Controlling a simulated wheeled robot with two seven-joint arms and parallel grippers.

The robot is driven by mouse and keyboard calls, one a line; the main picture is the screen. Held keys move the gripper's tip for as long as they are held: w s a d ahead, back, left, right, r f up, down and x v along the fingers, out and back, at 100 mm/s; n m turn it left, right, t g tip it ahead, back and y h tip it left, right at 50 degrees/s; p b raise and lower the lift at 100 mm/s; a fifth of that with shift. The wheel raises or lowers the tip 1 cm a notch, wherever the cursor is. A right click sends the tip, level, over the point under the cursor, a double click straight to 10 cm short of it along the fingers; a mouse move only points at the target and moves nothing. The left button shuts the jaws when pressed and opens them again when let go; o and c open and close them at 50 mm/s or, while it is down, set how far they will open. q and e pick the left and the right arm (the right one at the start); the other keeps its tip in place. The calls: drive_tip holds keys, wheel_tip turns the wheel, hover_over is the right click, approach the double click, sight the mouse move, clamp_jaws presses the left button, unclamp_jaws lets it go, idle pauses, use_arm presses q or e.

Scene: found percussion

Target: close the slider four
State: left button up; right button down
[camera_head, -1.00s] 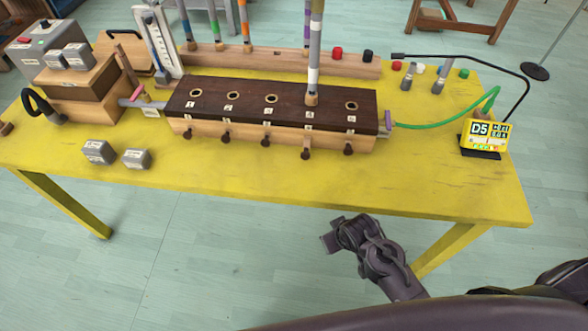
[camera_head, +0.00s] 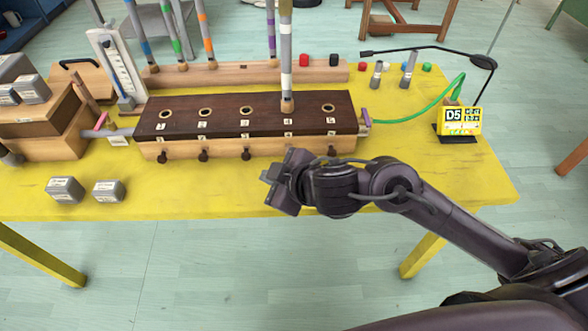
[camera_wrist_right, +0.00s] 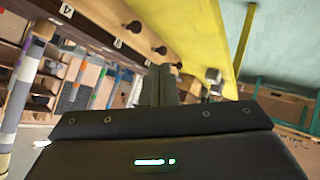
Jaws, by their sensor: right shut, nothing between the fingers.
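The dark-topped wooden chest (camera_head: 185,124) sits on the yellow table with numbered holes and slider knobs along its front. Label four (camera_head: 288,122) is below the grey striped pipe (camera_head: 286,60), which stands at that hole. The knob of slider four is hidden behind my right gripper (camera_head: 272,184) in the head view. Knob three (camera_head: 246,153) and knob five (camera_head: 332,151) show on either side. My right gripper is shut and empty, in front of the chest, pointing left. Its closed fingers (camera_wrist_right: 160,85) show in the wrist view, with several knobs (camera_wrist_right: 160,50) beyond. My left gripper is out of view.
Two grey blocks (camera_head: 66,189) (camera_head: 109,191) stand on the table left of my gripper. A yellow display reading D5 (camera_head: 460,121) is at the right, with a green hose (camera_head: 425,115) running to the chest. The front right tabletop (camera_head: 465,185) is clear.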

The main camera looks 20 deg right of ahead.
drive_tip(key=s+d+n+g+h, duration=0.2)
drive_tip(key=s+d+n, duration=0.1)
drive_tip(key=d, duration=0.6)
drive_tip(key=shift+g, duration=0.3)
drive_tip(key=b+x, duration=0.3)
drive_tip(key=x, duration=0.7)
drive_tip(key=shift+a+f, duration=0.15)
drive_tip(key=shift+f, duration=0.2)
drive_tip(key=w, duration=0.3)
drive_tip(key=shift+w+d+r, duration=0.15)
drive_tip(key=shift+w+d, duration=0.05)
drive_tip(key=shift+d, duration=0.15)
drive_tip(key=shift+w+d, duration=0.15)
drive_tip(key=shift+w, duration=0.2)
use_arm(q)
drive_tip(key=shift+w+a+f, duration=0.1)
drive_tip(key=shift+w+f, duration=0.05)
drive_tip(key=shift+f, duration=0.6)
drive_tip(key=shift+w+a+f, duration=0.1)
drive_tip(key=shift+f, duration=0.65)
